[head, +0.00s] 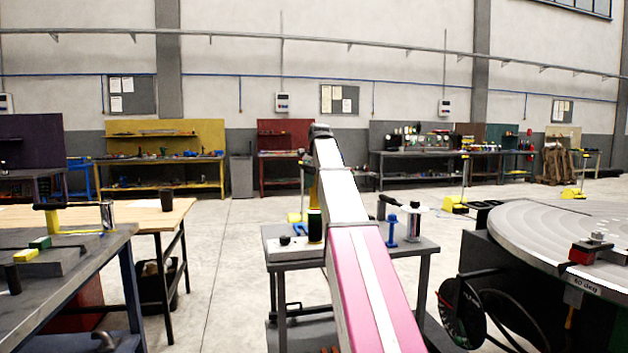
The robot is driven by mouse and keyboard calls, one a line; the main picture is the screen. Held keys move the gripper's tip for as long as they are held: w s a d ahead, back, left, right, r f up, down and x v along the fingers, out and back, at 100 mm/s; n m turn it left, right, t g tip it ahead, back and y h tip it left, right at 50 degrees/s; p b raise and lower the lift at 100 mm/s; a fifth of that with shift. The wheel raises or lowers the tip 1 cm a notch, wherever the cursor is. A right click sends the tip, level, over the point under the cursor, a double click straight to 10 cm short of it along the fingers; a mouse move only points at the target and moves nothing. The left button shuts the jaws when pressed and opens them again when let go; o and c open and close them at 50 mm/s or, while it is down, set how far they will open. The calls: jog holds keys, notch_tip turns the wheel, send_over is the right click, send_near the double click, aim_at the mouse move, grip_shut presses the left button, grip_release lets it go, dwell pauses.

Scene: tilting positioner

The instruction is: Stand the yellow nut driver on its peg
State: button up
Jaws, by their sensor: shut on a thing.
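My arm reaches away over a small grey bench (430,243) and hides most of its own far end. Only a dark edge of my gripper (307,172) shows left of the arm; its fingertips are hidden. A narrow yellow strip (312,190) shows just below that edge, seemingly the yellow nut driver in the shut jaws, but its outline is mostly covered. A blue upright piece (391,231) stands on the bench right of the arm. I cannot make out the yellow driver's peg.
A pale cylinder with a black top (413,222) stands at the right. A large round turntable (540,225) is at right, a workbench (70,265) at left.

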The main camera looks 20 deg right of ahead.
jog(key=shift+f, duration=0.1)
jog(key=o, duration=1.6)
jog(key=shift+s+d+r, duration=0.1)
jog(key=shift+s+r, duration=0.05)
jog(key=shift+r, duration=3.3)
